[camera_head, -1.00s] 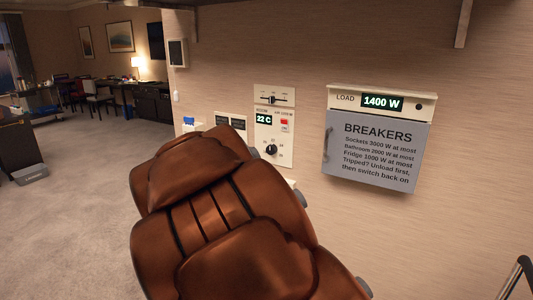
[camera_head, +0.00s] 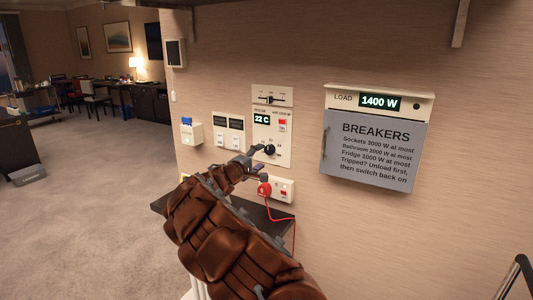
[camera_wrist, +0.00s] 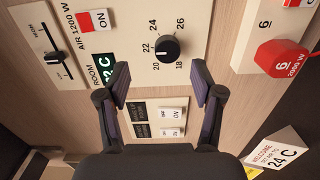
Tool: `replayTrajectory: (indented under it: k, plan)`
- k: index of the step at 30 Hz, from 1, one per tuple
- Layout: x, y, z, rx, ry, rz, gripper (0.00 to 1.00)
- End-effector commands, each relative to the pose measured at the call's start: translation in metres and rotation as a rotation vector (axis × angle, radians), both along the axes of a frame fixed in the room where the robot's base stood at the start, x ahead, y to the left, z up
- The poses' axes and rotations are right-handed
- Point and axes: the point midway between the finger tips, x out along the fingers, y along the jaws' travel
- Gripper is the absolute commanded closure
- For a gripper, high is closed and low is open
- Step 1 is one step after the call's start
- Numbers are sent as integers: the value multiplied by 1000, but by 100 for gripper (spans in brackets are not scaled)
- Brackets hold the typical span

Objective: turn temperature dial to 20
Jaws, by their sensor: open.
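The temperature dial is a black round knob (camera_wrist: 167,48) on a cream wall panel, with numbers 18 to 26 around it in the wrist view. In the head view my gripper (camera_head: 252,156) reaches up close to the dial's left side; contact cannot be told.
A red plug (camera_head: 264,189) with a hanging red cord sits in the socket panel below the dial. Switches (camera_head: 229,140) lie left of the dial, a slider (camera_head: 272,99) above. The breaker box (camera_head: 374,150) hangs at right. A welcome card (camera_wrist: 275,155) reads 24 C.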

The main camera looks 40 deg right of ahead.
Motion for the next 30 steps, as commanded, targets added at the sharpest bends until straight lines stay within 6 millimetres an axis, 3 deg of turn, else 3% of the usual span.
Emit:
replayTrajectory:
  k: [3,8,22,30]
  plan:
    - [13,0,-10,-5,9,32,34]
    - [18,-5,-12,-7,12,41,34]
    - [30,-52,-11,-5,11,37,34]
    - [37,-69,-10,-6,10,41,34]
